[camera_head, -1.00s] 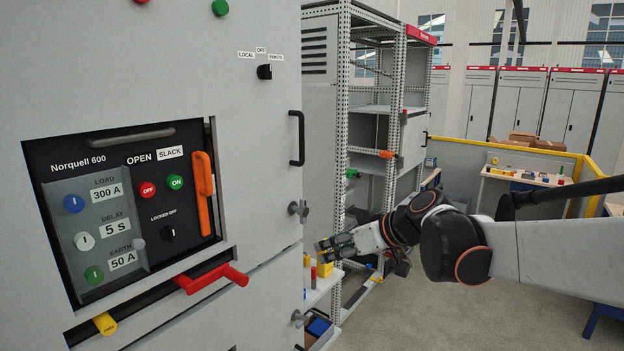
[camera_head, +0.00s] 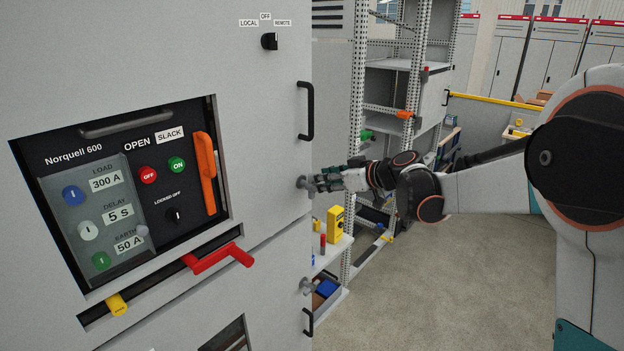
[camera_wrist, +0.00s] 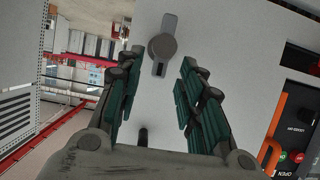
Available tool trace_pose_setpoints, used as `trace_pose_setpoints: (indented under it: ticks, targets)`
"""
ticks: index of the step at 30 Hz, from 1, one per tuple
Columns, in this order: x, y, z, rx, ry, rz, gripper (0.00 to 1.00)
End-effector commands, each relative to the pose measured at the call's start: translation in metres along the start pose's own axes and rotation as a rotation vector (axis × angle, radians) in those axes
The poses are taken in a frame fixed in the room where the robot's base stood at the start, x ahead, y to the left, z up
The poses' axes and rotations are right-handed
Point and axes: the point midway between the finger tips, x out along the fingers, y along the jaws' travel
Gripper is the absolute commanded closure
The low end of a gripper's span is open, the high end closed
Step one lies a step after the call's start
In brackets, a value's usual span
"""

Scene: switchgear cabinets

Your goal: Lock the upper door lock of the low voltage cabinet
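The low voltage cabinet (camera_head: 275,120) fills the left of the head view. Its upper door lock (camera_head: 302,184) is a grey knob-like lever at the door's right edge, below the black door handle (camera_head: 307,111). My gripper (camera_head: 316,183) is right beside this lock and partly overlaps it in the head view. In the wrist view, the lock (camera_wrist: 161,46) shows between the two spread fingertips (camera_wrist: 158,64), with its narrow lever along the picture's vertical. The gripper is open and empty. I cannot tell whether the fingers touch the lock.
A lower lock (camera_head: 306,286) sits on the same door edge. A red handle (camera_head: 218,258) and an orange handle (camera_head: 205,172) stick out from the breaker panel. An open rack (camera_head: 400,100) and a shelf with a yellow device (camera_head: 335,222) stand behind my arm. Floor is free at right.

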Motion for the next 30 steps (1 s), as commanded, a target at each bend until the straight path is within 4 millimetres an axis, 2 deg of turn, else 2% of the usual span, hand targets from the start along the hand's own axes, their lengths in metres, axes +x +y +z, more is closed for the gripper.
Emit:
trace_pose_setpoints:
  ticks: [3, 9, 14, 22, 27, 30]
  targets:
    - [0.022, -0.001, -0.001, 0.000, -0.001, -0.002, 0.65]
    - [0.046, 0.000, -0.001, 0.000, -0.001, -0.001, 0.65]
    - [0.053, 0.000, 0.000, 0.001, -0.001, 0.000, 0.65]
    - [0.054, 0.000, 0.000, 0.001, -0.001, 0.000, 0.65]
    - [0.054, 0.000, 0.000, 0.001, -0.001, 0.000, 1.00]
    - [0.054, 0.000, 0.000, 0.001, -0.001, 0.000, 1.00]
